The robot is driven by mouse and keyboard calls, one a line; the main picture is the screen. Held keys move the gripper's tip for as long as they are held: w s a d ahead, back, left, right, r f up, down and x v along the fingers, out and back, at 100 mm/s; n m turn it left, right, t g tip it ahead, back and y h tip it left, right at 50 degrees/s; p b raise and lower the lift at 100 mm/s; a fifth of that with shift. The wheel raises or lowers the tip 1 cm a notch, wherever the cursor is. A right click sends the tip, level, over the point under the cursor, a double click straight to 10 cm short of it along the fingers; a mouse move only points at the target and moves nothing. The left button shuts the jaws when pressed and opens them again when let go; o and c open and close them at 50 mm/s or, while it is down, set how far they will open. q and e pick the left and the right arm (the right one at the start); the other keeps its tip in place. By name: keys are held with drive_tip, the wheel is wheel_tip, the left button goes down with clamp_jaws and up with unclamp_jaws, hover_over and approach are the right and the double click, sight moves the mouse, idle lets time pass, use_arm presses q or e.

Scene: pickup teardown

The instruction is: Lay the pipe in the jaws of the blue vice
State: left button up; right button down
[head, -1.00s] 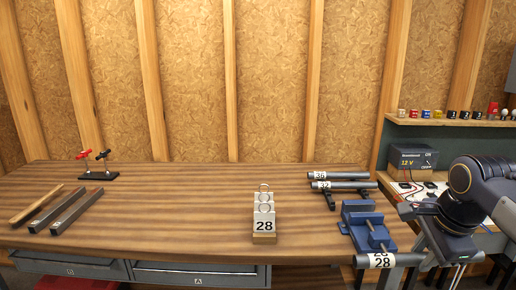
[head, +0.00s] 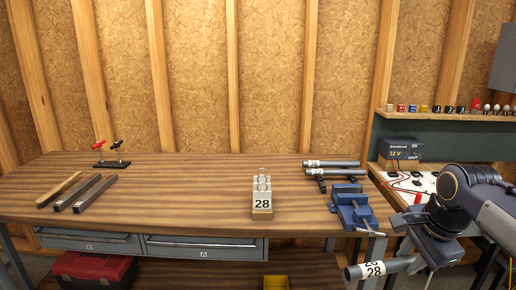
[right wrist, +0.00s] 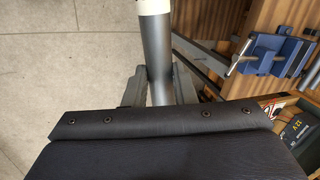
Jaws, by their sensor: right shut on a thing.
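The grey pipe (head: 396,265) has a white end label reading 28. It is held in my right gripper (head: 418,256), in front of and below the bench's right front corner. The blue vice (head: 352,208) stands on that corner, behind the pipe and apart from it. In the right wrist view the pipe (right wrist: 157,50) runs up between the fingers of my right gripper (right wrist: 158,88), over the floor. The vice (right wrist: 264,52) is to the right there, clear of the pipe. My left gripper is not in view.
Two more labelled pipes (head: 333,163) lie behind the vice. A block marked 28 (head: 262,203) stands mid-bench. Several bars (head: 85,193) and a small stand (head: 112,164) are at the left. A side bench with a 12 V unit (head: 401,149) is at the right.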

drive_tip(key=w+a+f+n+g+y+p, duration=0.1)
drive_tip(key=w+a+f+n+p, duration=0.1)
drive_tip(key=a+f+n, duration=0.5)
drive_tip(key=w+a+f+n+g+y+p, duration=0.2)
drive_tip(key=w+a+f+n, duration=0.2)
drive_tip(key=a+f+n, duration=0.3)
wheel_tip(320, 180, down, 3)
drive_tip(key=n, duration=0.3)
drive_tip(key=shift+a+r+g, duration=0.15)
drive_tip(key=shift+r+g, duration=0.05)
drive_tip(key=shift+g, duration=0.1)
